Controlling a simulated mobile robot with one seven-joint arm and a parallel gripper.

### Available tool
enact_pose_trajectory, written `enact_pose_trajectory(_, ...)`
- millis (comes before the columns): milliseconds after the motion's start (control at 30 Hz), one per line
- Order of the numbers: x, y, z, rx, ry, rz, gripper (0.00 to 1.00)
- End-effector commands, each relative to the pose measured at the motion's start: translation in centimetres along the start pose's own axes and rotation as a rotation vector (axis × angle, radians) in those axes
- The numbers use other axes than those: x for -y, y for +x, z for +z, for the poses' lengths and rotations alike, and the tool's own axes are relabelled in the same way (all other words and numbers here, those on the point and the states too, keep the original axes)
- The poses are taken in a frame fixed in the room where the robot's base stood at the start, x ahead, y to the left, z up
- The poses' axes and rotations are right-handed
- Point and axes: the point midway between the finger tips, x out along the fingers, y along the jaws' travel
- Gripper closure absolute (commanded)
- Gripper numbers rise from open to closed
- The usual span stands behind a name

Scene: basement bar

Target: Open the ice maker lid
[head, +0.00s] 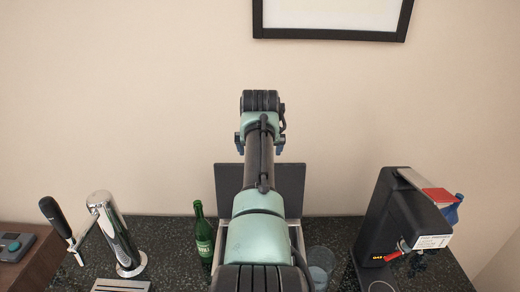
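A dark grey flat panel (291,187) stands upright behind my arm, with silver edges (299,238) of a box-like body below it. This looks like the ice maker with its lid raised, but my arm covers most of it. My gripper (260,145) is at the far end of my arm, in front of the wall and above the panel. Only small parts show on either side of the wrist. The fingertips are hidden, and no contact with the panel is visible.
A green bottle (203,232) stands close left of the box, and clear glasses (321,262) stand close right. A chrome beer tap (117,235) is at left. A black machine (388,220) is at right. A framed picture (333,33) hangs above.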

Motion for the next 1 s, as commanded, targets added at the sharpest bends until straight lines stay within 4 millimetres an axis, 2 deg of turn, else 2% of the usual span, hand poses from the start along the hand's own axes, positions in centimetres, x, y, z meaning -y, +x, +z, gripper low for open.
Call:
enact_pose_trajectory(267, 0.0, -0.6, 0.2, 0.003, 0.0, 0.0, 0.0)
enact_pose_trajectory(467, 0.0, -2.4, 0.3, 0.001, 0.0, 0.0, 0.0)
enact_pose_trajectory(633, 0.0, -5.0, 0.3, -0.001, 0.0, 0.0, 0.0)
enact_pose_trajectory(900, 0.0, -10.4, 0.2, -0.005, 0.0, 0.0, 0.0)
enact_pose_trajectory(1000, 0.0, -11.7, 0.0, -0.003, 0.0, 0.0, 0.0)
